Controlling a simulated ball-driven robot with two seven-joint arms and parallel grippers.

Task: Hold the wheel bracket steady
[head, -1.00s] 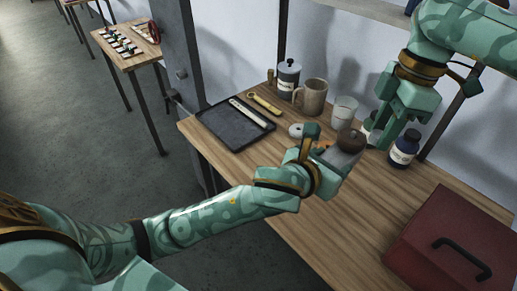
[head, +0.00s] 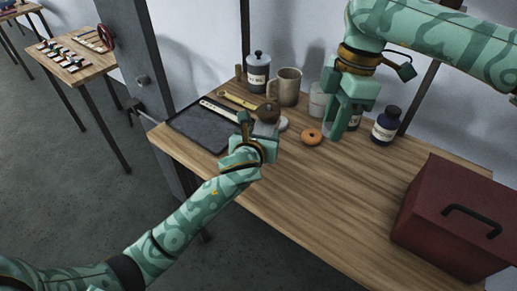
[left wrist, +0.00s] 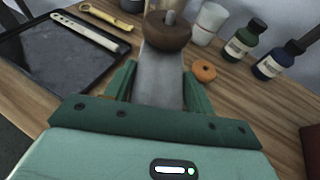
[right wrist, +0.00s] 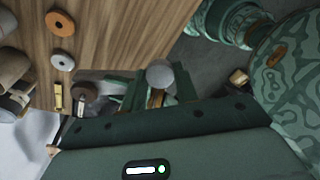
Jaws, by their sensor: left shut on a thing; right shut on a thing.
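The wheel bracket (left wrist: 158,80) is a grey block with a dark brown wheel (left wrist: 168,31) and a grey pin at its far end. My left gripper (head: 262,133) is shut on the bracket, one finger on each side, above the bench beside the tray. The bracket and wheel also show in the right wrist view (right wrist: 85,89). My right gripper (head: 337,128) points down over the back of the bench, right of the bracket and apart from it. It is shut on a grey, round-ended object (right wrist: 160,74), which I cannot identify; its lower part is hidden.
An orange ring (head: 311,136) and a pale ring (head: 282,124) lie close by. A dark tray (head: 188,126) is at left. A canister (head: 258,73), mug (head: 288,88) and blue bottle (head: 386,126) stand behind. A red box (head: 425,225) fills the right. The front middle is clear.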

